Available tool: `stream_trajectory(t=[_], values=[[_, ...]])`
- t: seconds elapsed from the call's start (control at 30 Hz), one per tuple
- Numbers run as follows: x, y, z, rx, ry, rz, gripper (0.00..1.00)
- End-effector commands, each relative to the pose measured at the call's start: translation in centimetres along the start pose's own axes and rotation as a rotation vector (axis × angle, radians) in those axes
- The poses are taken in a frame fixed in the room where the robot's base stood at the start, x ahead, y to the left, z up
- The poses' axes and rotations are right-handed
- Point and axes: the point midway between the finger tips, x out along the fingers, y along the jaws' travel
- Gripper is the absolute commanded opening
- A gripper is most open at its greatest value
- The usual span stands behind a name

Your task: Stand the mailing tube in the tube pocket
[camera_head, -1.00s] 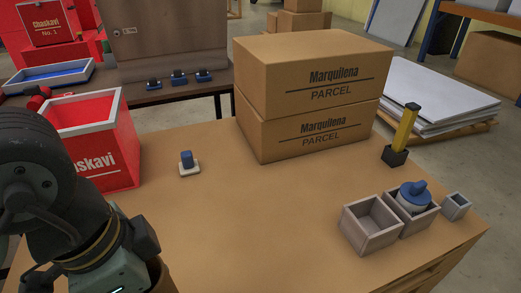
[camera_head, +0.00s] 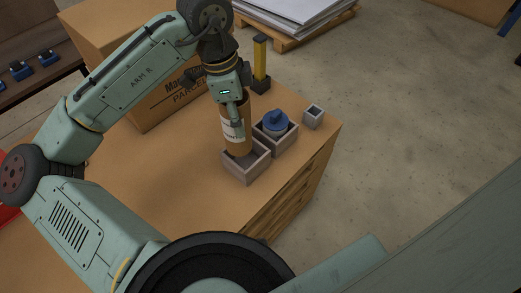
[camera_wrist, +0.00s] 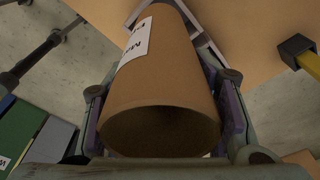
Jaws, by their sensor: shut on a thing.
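The brown cardboard mailing tube (camera_head: 236,140), with a white label, stands roughly upright in my gripper (camera_head: 233,112). In the wrist view the tube (camera_wrist: 163,85) lies between both jaws, its open hollow end facing the camera. The grey-brown open box (camera_head: 246,173), which looks like the tube pocket, is on the table directly under the tube. The tube's lower end overlaps the box opening; I cannot tell whether it is inside or just above. Part of the rim shows past the tube's far end in the wrist view.
A matching box (camera_head: 277,144) holding a blue-lidded container (camera_head: 275,122) adjoins the pocket. A small grey box (camera_head: 313,117) stands near the table corner. A yellow and black post (camera_head: 261,64) and parcel cartons (camera_head: 160,100) stand behind. The table's front edge is close.

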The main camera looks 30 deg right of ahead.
Motion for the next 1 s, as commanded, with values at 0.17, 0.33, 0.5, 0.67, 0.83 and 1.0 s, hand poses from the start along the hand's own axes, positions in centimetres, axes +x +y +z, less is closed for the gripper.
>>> stream_trajectory(t=[0.17, 0.33, 0.5, 0.67, 0.83, 1.0], values=[[1.4, -0.4, -0.6, 0.019, 0.001, 0.005, 0.00], [4.4, -0.4, -0.1, 0.018, 0.001, 0.004, 0.00], [6.1, -0.4, 0.1, 0.019, 0.001, 0.003, 0.00], [8.2, -0.3, 0.5, 0.019, 0.001, 0.004, 0.00], [10.0, -0.4, 0.7, 0.020, 0.002, 0.002, 0.00], [10.1, -0.4, 0.7, 0.020, 0.002, 0.001, 0.00]])
